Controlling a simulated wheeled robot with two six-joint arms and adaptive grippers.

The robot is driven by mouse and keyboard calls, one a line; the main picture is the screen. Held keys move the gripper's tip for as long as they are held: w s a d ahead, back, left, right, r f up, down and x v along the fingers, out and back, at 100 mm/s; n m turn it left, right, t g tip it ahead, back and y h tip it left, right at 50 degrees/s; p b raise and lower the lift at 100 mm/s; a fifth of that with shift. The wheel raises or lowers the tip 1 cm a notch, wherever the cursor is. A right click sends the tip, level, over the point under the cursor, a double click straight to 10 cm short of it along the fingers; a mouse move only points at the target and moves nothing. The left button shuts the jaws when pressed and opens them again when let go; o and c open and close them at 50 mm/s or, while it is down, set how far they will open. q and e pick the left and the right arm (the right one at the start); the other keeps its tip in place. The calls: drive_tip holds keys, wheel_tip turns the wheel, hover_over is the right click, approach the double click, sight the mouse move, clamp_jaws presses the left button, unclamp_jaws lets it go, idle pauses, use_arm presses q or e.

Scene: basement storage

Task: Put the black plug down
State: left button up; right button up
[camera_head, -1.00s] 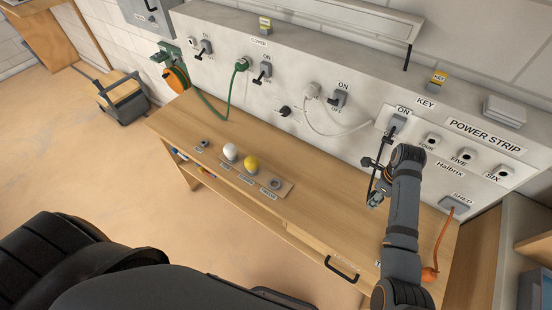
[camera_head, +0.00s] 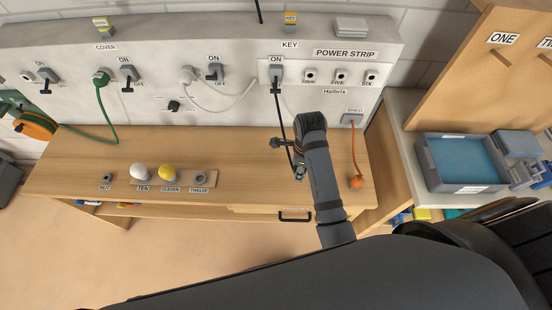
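One arm is in view, rising from the lower right over the workbench; I take it for my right arm. Its gripper (camera_head: 299,173) points down just above the bench top, below the power strip. My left gripper is out of view.
The wooden bench (camera_head: 240,150) is clear left of the gripper. A board with a white bulb (camera_head: 138,171) and a yellow bulb (camera_head: 167,172) lies left. An orange plug (camera_head: 357,181) sits right of the arm. A blue-lined grey bin (camera_head: 465,160) stands further right.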

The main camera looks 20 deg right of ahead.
drive_tip(key=w+a+f, duration=0.1)
drive_tip(key=w+f, duration=0.1)
drive_tip(key=w, duration=0.3)
hover_over(283, 167)
drive_tip(key=f, duration=0.5)
drive_tip(key=shift+s+d+f, duration=0.15)
drive_tip(key=shift+s+f, duration=0.1)
drive_tip(key=shift+s, duration=0.1)
drive_tip(key=shift+w+f, duration=0.15)
drive_tip(key=shift+f, duration=0.85)
drive_tip(key=shift+w+f, duration=0.15)
drive_tip(key=shift+f, duration=0.8)
drive_tip(key=o, duration=1)
drive_tip(key=shift+f, duration=0.1)
